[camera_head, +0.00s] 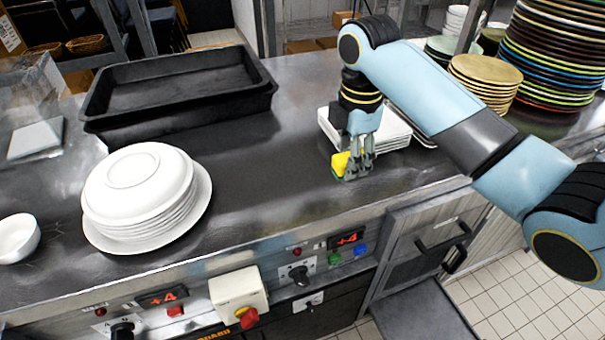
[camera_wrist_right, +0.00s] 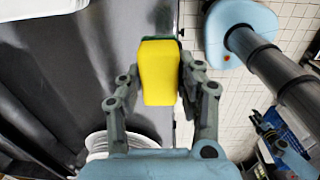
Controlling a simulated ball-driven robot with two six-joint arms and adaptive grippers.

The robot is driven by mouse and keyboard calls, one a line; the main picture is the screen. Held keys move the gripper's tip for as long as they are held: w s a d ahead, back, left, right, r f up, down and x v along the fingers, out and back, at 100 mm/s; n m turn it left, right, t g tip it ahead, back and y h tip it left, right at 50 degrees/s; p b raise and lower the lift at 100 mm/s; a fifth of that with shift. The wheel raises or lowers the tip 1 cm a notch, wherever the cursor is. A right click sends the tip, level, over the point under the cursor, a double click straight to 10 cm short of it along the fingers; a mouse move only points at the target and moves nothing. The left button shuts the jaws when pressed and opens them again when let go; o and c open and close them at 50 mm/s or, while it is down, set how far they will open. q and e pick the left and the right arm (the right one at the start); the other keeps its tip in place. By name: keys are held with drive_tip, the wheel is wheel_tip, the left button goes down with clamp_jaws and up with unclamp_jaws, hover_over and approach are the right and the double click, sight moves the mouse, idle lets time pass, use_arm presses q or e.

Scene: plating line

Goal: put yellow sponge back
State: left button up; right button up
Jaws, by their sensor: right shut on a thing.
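The yellow sponge (camera_head: 341,163) is at the front part of the steel counter, between the fingers of my right gripper (camera_head: 356,170). In the right wrist view the sponge (camera_wrist_right: 159,75) is a yellow block with a dark green edge at its far end. The right gripper (camera_wrist_right: 160,95) is shut on it, with a finger on each side. In the head view the gripper points down. I cannot tell whether the sponge touches the counter. My left gripper is not in view.
Square white plates (camera_head: 389,128) are stacked just behind the right gripper. Stacked round white plates (camera_head: 140,167) and a white bowl (camera_head: 18,238) stand at the left. Black trays (camera_head: 180,116) lie at the back left. The counter (camera_head: 262,190) between the round plates and gripper is clear.

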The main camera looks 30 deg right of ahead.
hover_over(307, 189)
wheel_tip(307, 189, down, 5)
drive_tip(key=shift+s+f, duration=0.1)
wheel_tip(307, 189, down, 4)
drive_tip(key=shift+f, duration=0.1)
drive_tip(key=shift+f, duration=0.15)
drive_tip(key=o, duration=1.1)
wheel_tip(307, 189, up, 12)
drive_tip(key=shift+r, duration=0.2)
